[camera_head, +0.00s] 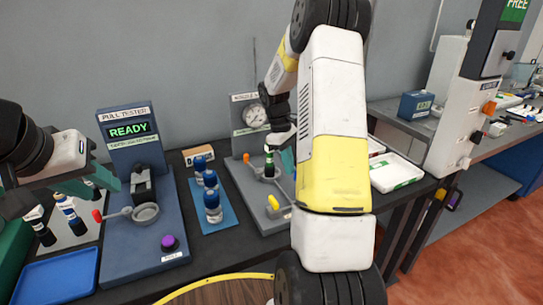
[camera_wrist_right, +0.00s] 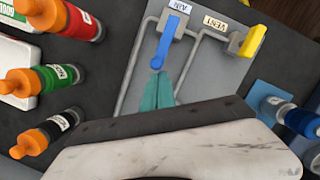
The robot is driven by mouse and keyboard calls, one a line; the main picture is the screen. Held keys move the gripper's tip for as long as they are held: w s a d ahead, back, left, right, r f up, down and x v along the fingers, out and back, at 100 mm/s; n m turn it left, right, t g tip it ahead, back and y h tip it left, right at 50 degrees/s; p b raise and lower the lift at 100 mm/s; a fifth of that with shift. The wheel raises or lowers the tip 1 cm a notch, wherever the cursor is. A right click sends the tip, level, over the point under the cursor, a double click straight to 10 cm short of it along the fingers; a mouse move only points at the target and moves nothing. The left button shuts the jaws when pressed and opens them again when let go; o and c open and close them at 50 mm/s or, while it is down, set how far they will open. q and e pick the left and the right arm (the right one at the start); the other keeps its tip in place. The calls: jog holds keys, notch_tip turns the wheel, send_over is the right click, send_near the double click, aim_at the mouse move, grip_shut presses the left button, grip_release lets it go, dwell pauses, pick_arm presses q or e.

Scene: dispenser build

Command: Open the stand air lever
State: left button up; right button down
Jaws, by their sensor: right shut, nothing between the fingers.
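The stand (camera_head: 243,190) is a grey plate with a round gauge (camera_head: 256,116) on its upright panel, left of my right arm in the head view. In the right wrist view, the blue lever (camera_wrist_right: 171,35) sits beside the AIR label on the stand plate (camera_wrist_right: 205,72). My right gripper (camera_wrist_right: 159,92) is shut and empty. Its teal fingertips are just below the round end of the blue lever; I cannot tell whether they touch. In the head view, my right arm hides the blue lever and most of this gripper. My left gripper (camera_head: 96,180) is near the pull tester.
A yellow lever (camera_wrist_right: 252,41) is beside the VENT label. The pull tester (camera_head: 130,130) reads READY. A blue mat (camera_head: 212,222) holds blue-capped parts. A blue tray (camera_head: 58,278) is at front left.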

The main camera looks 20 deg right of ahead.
jog(key=shift+w+d+m, duration=0.1)
jog(key=shift+d+m, duration=0.4)
jog(key=shift+m, duration=0.1)
jog(key=shift+d+m+y, duration=0.5)
jog(key=shift+d+m, duration=0.75)
jog(key=shift+m, duration=0.25)
jog(key=d+m, duration=0.2)
jog(key=m, duration=0.1)
jog(key=shift+s+d+m+g+y, duration=0.3)
jog(key=shift+s+d+y, duration=0.05)
jog(key=shift+d+y, duration=0.05)
jog(key=s+d+m+y, duration=0.1)
jog(key=s+d+m, duration=0.3)
jog(key=m, duration=0.3)
jog(key=shift+s+d+m+y, duration=0.15)
jog(key=shift+m+y, duration=0.15)
jog(key=shift+y, duration=0.1)
jog(key=shift+s+a, duration=0.2)
jog(key=shift+a, duration=0.65)
